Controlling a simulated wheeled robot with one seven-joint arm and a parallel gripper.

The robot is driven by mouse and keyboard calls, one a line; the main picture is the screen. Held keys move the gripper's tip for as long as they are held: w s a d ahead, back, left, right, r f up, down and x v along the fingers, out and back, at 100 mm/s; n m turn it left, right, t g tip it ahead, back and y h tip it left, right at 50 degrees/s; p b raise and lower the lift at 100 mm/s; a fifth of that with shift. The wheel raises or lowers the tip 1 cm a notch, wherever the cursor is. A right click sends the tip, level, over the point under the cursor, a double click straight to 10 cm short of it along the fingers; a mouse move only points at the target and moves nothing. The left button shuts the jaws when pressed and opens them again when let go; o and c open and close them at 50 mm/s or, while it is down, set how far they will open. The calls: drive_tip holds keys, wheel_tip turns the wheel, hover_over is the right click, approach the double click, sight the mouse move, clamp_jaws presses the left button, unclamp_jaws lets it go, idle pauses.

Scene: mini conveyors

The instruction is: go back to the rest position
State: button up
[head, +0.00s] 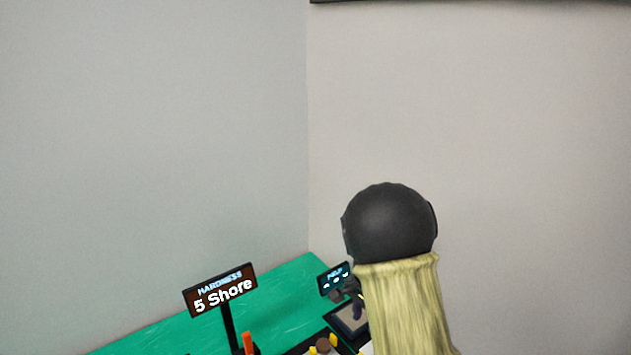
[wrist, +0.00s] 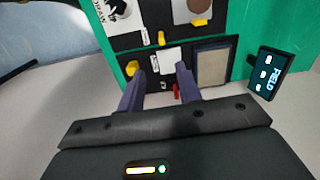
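In the wrist view my gripper (wrist: 160,70) is open, with its two dark purple fingers spread apart and nothing visibly held between them. It points at the dark panels on the green table (wrist: 234,45). A white pad (wrist: 168,60) shows beyond the fingertips, and a small red piece (wrist: 176,91) shows beside the right finger. In the head view my arm hides most of the gripper, and only a small part of it shows above the table's right end.
A sign reading "HARDNESS 5 Shore" (head: 221,291) stands on the green table (head: 285,278). Yellow pieces (wrist: 132,66) sit on the panels. Bare walls meet behind the table.

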drive_tip(key=s+r+n+t, duration=0.1)
drive_tip(key=s+r+n, duration=0.2)
drive_tip(key=s+n, duration=0.2)
drive_tip(key=s+r+n+t, duration=0.1)
drive_tip(key=s+r+n, duration=0.3)
drive_tip(key=s, duration=0.8)
drive_tip(key=shift+d+n+t, duration=0.2)
drive_tip(key=shift+n+t, duration=0.1)
drive_tip(key=shift+n, duration=0.6)
drive_tip(key=shift+o, duration=0.2)
idle(0.4)
